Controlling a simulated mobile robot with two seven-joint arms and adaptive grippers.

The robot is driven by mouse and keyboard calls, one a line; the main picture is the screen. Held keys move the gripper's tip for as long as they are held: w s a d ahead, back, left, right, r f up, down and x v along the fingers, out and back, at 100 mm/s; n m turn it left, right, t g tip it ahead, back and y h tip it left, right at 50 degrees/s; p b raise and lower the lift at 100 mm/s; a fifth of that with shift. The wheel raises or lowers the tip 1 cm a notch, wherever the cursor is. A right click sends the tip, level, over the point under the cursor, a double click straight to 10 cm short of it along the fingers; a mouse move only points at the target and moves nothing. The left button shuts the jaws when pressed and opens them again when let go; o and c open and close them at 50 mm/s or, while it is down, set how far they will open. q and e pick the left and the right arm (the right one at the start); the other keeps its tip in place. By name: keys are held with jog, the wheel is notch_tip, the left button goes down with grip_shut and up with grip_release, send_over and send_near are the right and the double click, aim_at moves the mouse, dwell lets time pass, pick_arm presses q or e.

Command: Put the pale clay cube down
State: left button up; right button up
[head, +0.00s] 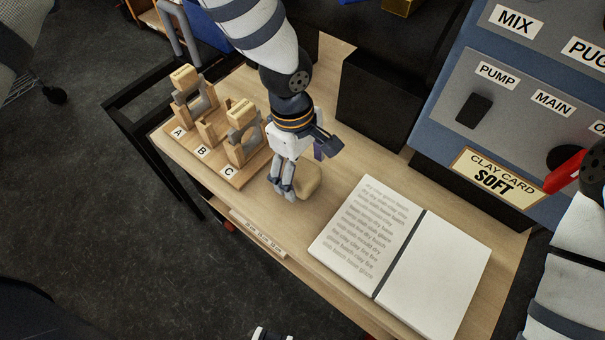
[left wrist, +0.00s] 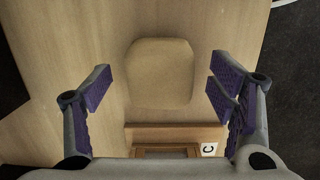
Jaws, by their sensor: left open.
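The pale clay cube (head: 308,180) rests on the wooden table between the lettered rack and the open book. In the left wrist view the cube (left wrist: 160,73) lies ahead of the fingers, with bare wood around it. My left gripper (head: 285,192) points down at the cube, partly covering it in the head view. Its purple-padded fingers (left wrist: 160,88) are wide apart, with a gap on both sides of the cube.
A wooden rack (head: 238,178) with labels A, B and C stands left of the cube. An open book (head: 430,270) lies to the right. A black box (head: 378,100) stands behind, near a blue panel (head: 450,85) with switches and a clay card sign (head: 494,178).

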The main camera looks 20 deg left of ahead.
pick_arm(q)
jog(key=c, duration=1.7)
jog(key=shift+r, duration=0.15)
grip_shut()
